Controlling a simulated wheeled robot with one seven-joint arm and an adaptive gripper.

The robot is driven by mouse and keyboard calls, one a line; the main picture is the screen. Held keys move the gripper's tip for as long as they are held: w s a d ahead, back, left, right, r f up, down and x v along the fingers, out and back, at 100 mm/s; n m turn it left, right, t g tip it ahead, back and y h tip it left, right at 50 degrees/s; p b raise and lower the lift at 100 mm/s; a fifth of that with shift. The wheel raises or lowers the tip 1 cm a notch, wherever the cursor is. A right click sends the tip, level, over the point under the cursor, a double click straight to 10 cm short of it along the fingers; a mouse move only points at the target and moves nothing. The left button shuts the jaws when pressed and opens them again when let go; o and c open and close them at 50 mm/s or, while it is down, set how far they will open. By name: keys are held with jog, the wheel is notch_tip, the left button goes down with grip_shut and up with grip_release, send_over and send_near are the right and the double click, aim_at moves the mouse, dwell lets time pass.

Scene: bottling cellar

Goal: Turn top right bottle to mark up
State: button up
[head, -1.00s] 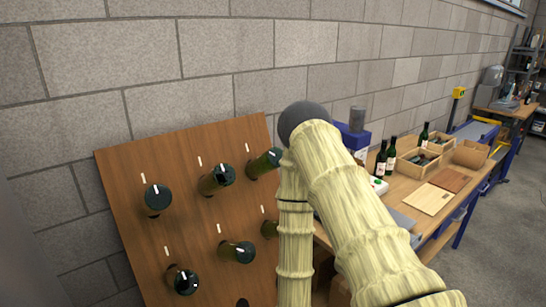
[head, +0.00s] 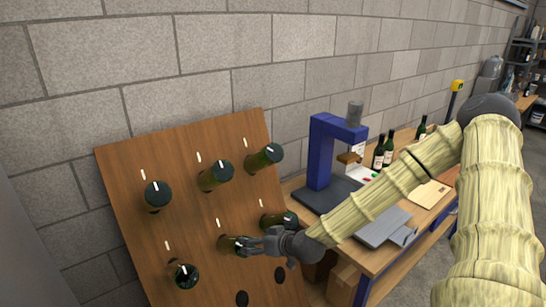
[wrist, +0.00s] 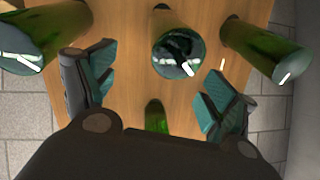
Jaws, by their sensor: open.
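The top right bottle (head: 264,157) sticks out of the wooden rack (head: 120,205). A short white mark shows on its dark end face; its exact angle is too small to tell. A white tick on the board stands beside it. My gripper (head: 248,242) is far below it, at the middle bottle (head: 228,244) of the lower row, whose end it partly hides. In the wrist view my gripper (wrist: 155,95) has its two fingers spread wide with nothing between their tips. A bottle with a slanted white mark (wrist: 178,45) lies ahead of them; I cannot tell which one.
Other bottles stick out nearby: top left (head: 157,195), top middle (head: 215,176), lower left (head: 183,275) and lower right (head: 278,221). A blue press (head: 320,150) stands on the bench right of the rack. A block wall is behind.

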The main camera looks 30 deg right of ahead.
jog(key=w+d+r+t+h, duration=0.1)
jog(key=w+d+r+t, duration=0.3)
jog(key=d+r, duration=0.55)
jog(key=m+t+h+p, duration=0.2)
jog(key=t, duration=0.1)
send_near(276, 156)
jog(key=w, duration=0.2)
jog(key=w+b, duration=0.2)
jog(key=b, duration=0.3)
jog(key=shift+w+h+b, duration=0.2)
jog(key=shift+h+b, duration=0.1)
jog(key=shift+b, duration=0.35)
jog(key=shift+w+d+r, duration=0.15)
jog(key=shift+w+d, duration=0.05)
jog(key=shift+w, duration=0.1)
jog(key=shift+w, duration=3.75)
